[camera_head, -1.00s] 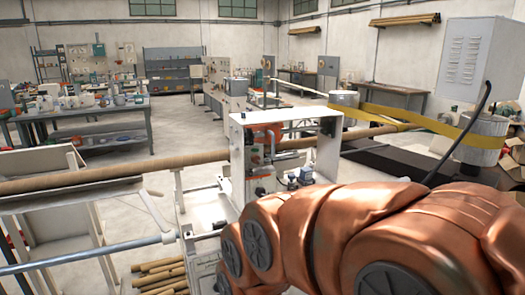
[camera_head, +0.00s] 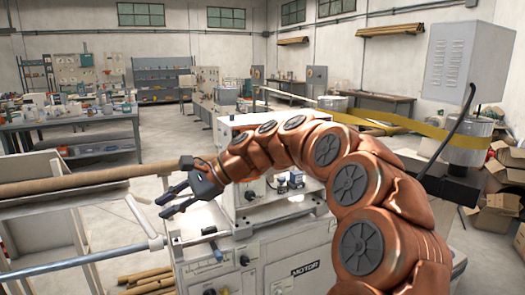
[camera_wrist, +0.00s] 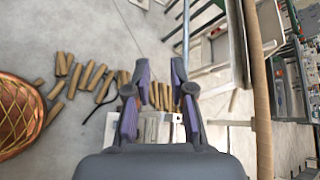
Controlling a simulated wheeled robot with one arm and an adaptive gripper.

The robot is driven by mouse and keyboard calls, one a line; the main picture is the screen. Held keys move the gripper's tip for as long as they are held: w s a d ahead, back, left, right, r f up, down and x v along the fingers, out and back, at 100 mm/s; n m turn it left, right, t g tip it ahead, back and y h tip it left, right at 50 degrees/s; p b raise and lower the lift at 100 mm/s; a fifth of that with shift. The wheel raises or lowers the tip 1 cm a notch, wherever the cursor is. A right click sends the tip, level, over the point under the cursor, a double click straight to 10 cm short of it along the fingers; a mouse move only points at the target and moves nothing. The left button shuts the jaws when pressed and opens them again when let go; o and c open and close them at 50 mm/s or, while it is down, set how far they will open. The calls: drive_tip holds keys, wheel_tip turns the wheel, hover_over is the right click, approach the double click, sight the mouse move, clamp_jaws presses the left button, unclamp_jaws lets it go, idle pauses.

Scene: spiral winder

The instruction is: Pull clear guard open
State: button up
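The winder's white housing (camera_head: 232,126) stands in the centre of the head view, largely covered by my copper arm. I cannot make out the clear guard or its handle in either view. My gripper (camera_head: 170,202) is at the machine's left side, pointing left, above the end of the blue-grey rod. It is open and empty. In the wrist view, the two fingers of my gripper (camera_wrist: 160,72) stand apart with nothing between the tips, above the floor. The white machine body (camera_head: 300,262) marked MOTOR is below my arm.
A long brown cardboard tube (camera_head: 90,180) runs in from the left. The blue-grey rod (camera_head: 85,259) lies lower, near the gripper. Loose tubes (camera_wrist: 92,78) lie on the floor below. A yellow belt (camera_head: 400,124) crosses behind at right. A cluttered workbench (camera_head: 75,125) stands far left.

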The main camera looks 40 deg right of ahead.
drive_tip(key=w+d+r+m+t+b, duration=0.1)
drive_tip(key=w+d+r+m+t, duration=0.25)
drive_tip(key=d, duration=0.65)
drive_tip(key=w+d+m+t, duration=0.3)
drive_tip(key=w+d+m, duration=0.25)
drive_tip(key=d, duration=0.35)
drive_tip(key=d+m+t+h+b, duration=0.1)
drive_tip(key=d+m+t+h, duration=0.35)
drive_tip(key=d, duration=1.65)
drive_tip(key=shift+w+a+f+m+y, duration=0.2)
drive_tip(key=shift+w+a+m, duration=0.35)
drive_tip(key=shift+w, duration=0.55)
drive_tip(key=shift+w+a+f+m+y, duration=0.15)
drive_tip(key=shift+w+a+m+y, duration=0.15)
drive_tip(key=shift+w+a, duration=0.55)
drive_tip(key=shift+w+a+f+m+y, duration=0.15)
drive_tip(key=shift+w+a+m, duration=0.3)
drive_tip(key=shift+w, duration=0.85)
drive_tip(key=shift+c, duration=0.2)
clamp_jaws()
